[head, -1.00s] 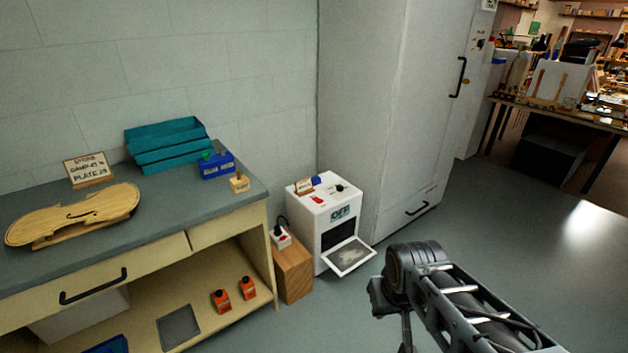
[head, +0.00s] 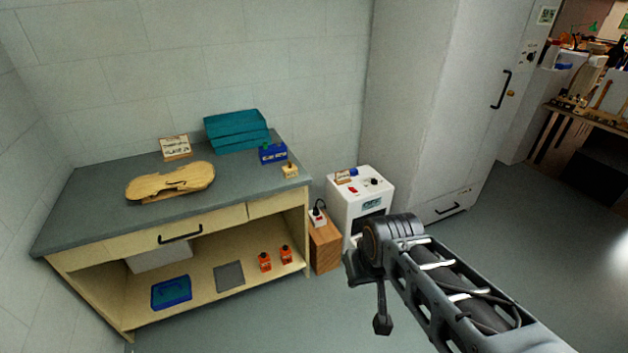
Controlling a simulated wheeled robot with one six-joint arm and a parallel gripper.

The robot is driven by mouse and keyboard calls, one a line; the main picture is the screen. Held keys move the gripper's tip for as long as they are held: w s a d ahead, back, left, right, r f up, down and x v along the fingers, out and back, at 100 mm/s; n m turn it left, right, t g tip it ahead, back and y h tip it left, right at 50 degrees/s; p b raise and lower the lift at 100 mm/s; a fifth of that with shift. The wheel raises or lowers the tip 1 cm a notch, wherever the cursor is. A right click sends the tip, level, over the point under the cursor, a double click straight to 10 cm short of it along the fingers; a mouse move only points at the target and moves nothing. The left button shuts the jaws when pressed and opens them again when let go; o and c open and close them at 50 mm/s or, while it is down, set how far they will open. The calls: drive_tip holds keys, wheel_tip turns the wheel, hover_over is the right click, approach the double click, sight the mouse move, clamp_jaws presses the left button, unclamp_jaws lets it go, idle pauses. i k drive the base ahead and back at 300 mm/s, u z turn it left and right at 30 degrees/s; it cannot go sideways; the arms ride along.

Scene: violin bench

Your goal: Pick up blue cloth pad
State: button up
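I cannot make out a blue cloth pad for certain. A blue tray (head: 157,303) with a flat blue-teal piece in it lies on the bench's lower shelf; whether that piece is cloth is too small to tell. A small blue item (head: 353,172) lies on top of the white oven (head: 342,208), beside a small sign. My arm reaches in from the lower right, and my gripper (head: 382,323) seems to hang at its end, over the floor in front of the oven and apart from these things. Its fingers cannot be made out.
The bench (head: 90,207) carries a violin body (head: 170,184), a sign (head: 175,147), a teal box (head: 237,133), a blue box (head: 272,154) and a small wooden block (head: 290,171). The floor in front is clear.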

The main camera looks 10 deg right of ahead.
sight(355, 171)
drive_tip(key=u, duration=0.35)
drive_tip(key=k, duration=0.1)
drive_tip(key=z, duration=1.1)
drive_tip(key=i, duration=0.7)
drive_tip(key=z, duration=0.75)
drive_tip(key=i, duration=0.85)
drive_tip(key=u, duration=0.55)
drive_tip(key=i, duration=0.75)
drive_tip(key=u, duration=1.15)
drive_tip(key=i, duration=0.3)
drive_tip(key=u, duration=0.3)
